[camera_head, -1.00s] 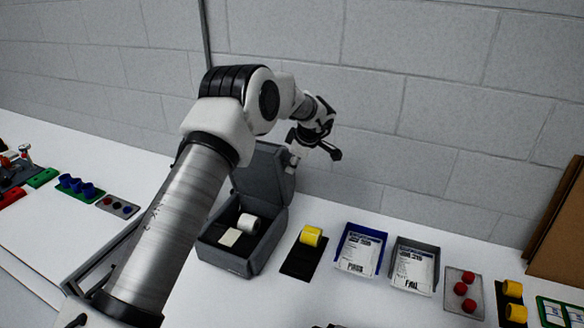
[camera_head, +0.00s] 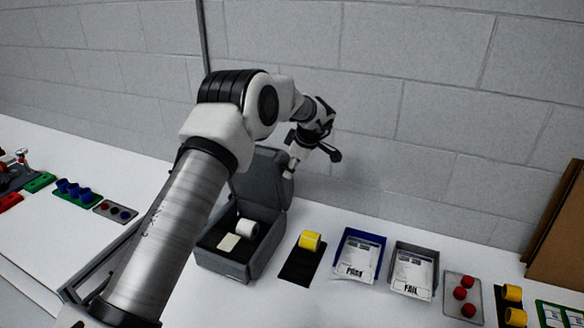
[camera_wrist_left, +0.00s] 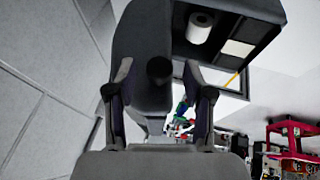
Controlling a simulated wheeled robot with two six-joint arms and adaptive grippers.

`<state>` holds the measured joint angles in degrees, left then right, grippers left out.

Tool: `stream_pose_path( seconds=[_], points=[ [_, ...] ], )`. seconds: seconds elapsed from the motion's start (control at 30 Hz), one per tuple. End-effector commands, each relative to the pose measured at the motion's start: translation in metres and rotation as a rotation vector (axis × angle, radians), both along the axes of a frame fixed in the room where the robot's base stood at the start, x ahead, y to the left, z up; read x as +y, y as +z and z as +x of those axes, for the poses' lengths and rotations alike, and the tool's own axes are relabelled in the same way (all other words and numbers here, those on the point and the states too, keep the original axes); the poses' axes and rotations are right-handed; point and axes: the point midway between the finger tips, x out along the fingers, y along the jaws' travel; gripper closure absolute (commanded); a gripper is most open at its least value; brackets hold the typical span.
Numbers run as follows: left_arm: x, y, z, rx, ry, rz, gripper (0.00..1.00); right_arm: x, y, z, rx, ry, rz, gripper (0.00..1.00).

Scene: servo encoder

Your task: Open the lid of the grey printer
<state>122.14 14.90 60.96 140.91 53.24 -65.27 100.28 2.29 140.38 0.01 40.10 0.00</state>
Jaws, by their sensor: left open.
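The grey printer (camera_head: 226,262) stands on the white table with its lid (camera_head: 262,182) raised, standing up at the back. Inside are a white roll (camera_head: 247,228) and a pale label (camera_head: 228,242). My left gripper (camera_head: 312,160) is open at the upper right edge of the lid. In the left wrist view, the open fingers (camera_wrist_left: 160,100) are on either side of a dark knob-like part on the grey lid (camera_wrist_left: 142,45); I cannot tell whether they touch it. The roll also shows there (camera_wrist_left: 200,27). My left arm hides part of the printer's left side. My right gripper is not in view.
Right of the printer are a yellow roll on a black plate (camera_head: 300,268), a blue PASS tray (camera_head: 376,262), a grey FAIL tray (camera_head: 429,252) and red knobs (camera_head: 464,293). A brick wall (camera_head: 430,120) is close behind the lid. Blue cups (camera_head: 74,189) stand at left.

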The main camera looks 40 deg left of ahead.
Motion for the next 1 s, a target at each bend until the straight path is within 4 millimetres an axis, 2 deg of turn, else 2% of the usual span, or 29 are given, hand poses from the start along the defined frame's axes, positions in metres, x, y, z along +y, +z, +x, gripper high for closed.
stream_pose_path(
  seconds=[0.3, 0.43, 0.57, 1.0],
  points=[
    [-0.032, 0.071, -0.009, -0.004, -0.001, 0.001, 0.48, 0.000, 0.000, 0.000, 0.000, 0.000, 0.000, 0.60],
    [-0.041, 0.091, -0.012, -0.002, 0.000, 0.000, 0.48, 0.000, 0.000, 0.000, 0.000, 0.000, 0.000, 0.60],
    [-0.045, 0.097, -0.013, -0.001, 0.000, 0.000, 0.48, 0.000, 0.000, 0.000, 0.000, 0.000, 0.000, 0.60],
    [-0.045, 0.097, -0.013, -0.001, 0.001, 0.000, 0.48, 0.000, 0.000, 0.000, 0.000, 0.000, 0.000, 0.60]
  ],
)
